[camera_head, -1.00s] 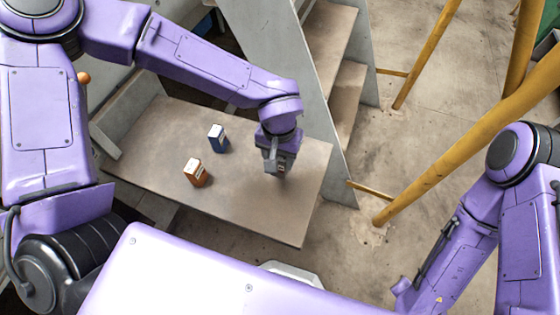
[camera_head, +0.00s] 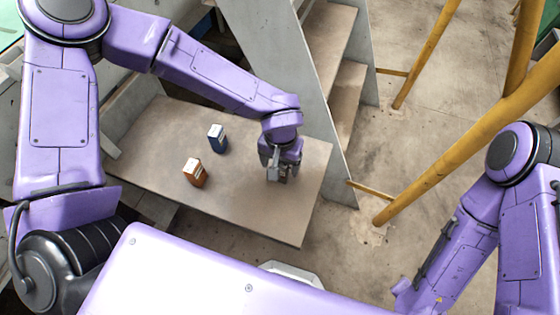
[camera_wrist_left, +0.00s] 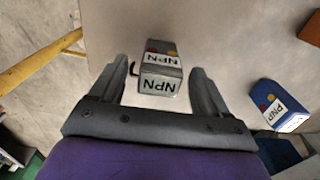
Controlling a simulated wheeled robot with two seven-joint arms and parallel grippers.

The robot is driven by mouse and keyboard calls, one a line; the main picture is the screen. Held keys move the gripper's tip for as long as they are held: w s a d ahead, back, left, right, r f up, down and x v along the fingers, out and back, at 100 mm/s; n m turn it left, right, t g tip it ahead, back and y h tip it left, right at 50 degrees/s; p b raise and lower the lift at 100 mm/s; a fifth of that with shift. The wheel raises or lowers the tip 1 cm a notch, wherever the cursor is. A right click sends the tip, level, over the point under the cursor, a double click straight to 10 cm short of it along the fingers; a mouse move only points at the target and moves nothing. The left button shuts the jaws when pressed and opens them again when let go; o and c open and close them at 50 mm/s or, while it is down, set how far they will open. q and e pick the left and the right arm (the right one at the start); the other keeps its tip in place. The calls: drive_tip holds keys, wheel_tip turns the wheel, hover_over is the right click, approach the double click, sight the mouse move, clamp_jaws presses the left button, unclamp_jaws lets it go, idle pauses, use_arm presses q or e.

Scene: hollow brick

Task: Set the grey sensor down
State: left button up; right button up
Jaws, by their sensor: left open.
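The grey sensor (camera_wrist_left: 161,72) is a small box with white NPN labels and red and yellow spots on top. In the left wrist view it lies between the two fingers of my left gripper (camera_wrist_left: 160,85), with a gap on each side. It appears to rest on the brown tabletop (camera_head: 245,205). In the head view my left gripper (camera_head: 280,172) is low over the right part of the tabletop and largely hides the sensor. My right arm shows at the right, but its gripper is out of view.
A blue box (camera_head: 217,139) and an orange box (camera_head: 195,172) stand on the tabletop left of my left gripper. A grey upright panel (camera_head: 318,100) rises behind it. Yellow rails (camera_head: 470,130) stand to the right. The tabletop's front part is clear.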

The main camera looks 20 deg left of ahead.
use_arm(q)
wheel_tip(320, 180, up, 12)
drive_tip(key=p, duration=0.1)
drive_tip(key=shift+r, duration=0.15)
